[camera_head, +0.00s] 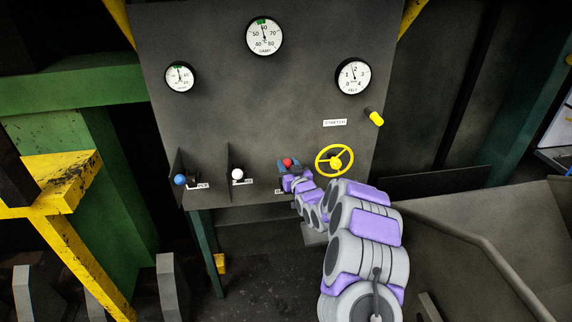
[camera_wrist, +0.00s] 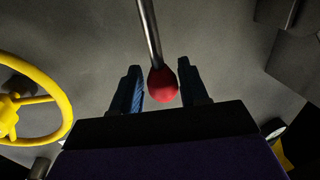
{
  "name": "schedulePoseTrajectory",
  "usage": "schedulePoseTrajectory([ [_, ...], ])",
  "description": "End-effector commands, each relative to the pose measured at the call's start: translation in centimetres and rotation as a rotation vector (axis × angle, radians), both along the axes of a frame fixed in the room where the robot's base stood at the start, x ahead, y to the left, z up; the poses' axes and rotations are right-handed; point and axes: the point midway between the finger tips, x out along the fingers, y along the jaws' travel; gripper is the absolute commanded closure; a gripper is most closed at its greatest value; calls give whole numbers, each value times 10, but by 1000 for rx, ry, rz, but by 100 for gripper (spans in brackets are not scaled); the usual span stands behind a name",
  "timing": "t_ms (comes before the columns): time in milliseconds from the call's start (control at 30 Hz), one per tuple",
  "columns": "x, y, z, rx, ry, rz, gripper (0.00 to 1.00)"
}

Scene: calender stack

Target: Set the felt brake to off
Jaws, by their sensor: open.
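A lever with a red knob (camera_head: 287,162) stands low on the grey panel, the rightmost of three levers. Its label is mostly hidden by my arm, so I cannot read whether it is the felt brake. My gripper (camera_head: 288,168) is at this lever with its fingers apart. In the wrist view the red knob (camera_wrist: 162,85) on its metal rod lies between the two dark blue fingers of my gripper (camera_wrist: 161,76). A gap shows on the left of the knob; on the right it is close to the finger, and I cannot tell if they touch.
A blue-knobbed lever (camera_head: 180,180) and a white-knobbed lever (camera_head: 237,174) stand to the left, with upright plates beside them. A yellow handwheel (camera_head: 334,160) is close on the right. A yellow knob (camera_head: 375,118) sticks out higher up. Three round gauges are above; the panel between is clear.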

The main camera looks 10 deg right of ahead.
Motion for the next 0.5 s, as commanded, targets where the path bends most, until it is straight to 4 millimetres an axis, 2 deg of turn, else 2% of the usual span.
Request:
schedulePoseTrajectory([
  [200,17,4,-1,-2,-1,1,56],
  [500,23,5,0,0,-1,0,56],
])
